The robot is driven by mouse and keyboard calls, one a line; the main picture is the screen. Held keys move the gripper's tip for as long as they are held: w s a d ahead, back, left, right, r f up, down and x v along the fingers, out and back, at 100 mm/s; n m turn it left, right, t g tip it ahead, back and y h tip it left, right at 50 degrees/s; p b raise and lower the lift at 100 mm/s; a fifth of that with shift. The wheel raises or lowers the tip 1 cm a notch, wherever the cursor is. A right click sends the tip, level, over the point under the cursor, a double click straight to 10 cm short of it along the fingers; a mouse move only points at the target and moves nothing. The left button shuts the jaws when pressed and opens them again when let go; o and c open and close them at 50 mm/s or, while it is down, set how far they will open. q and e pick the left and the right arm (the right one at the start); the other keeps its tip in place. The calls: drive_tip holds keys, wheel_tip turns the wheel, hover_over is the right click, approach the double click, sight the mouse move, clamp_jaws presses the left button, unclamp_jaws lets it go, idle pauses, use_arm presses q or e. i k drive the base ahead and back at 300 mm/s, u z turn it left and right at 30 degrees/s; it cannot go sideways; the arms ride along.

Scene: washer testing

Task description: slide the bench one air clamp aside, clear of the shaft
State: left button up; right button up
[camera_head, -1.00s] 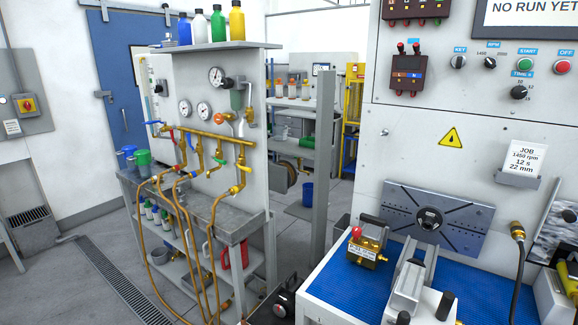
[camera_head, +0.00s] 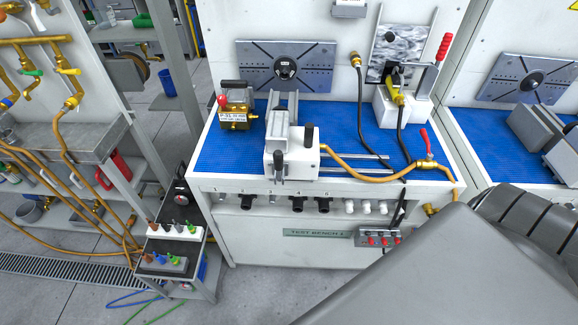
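The bench one air clamp (camera_head: 291,153) is a white block with grey upright jaws and black knobs. It sits on the blue mat (camera_head: 235,160) near the front edge of the bench. An orange hose (camera_head: 365,149) runs from its right side to a valve with a red lever (camera_head: 425,143). Behind the clamp, the shaft (camera_head: 286,67) shows at the centre of a slotted grey plate (camera_head: 255,57). The clamp's jaws stand in front of and below the shaft. Neither gripper is in view; a large grey link of my arm fills the lower right.
A brass unit with a red knob (camera_head: 236,113) stands left of the clamp. A white fixture with a red handle (camera_head: 401,107) stands at the back right. A small cart (camera_head: 180,250) is at the bench's left.

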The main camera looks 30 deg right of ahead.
sight(301, 147)
drive_tip(key=u, duration=1.1)
drive_tip(key=k, duration=1.25)
drive_tip(key=z, duration=0.45)
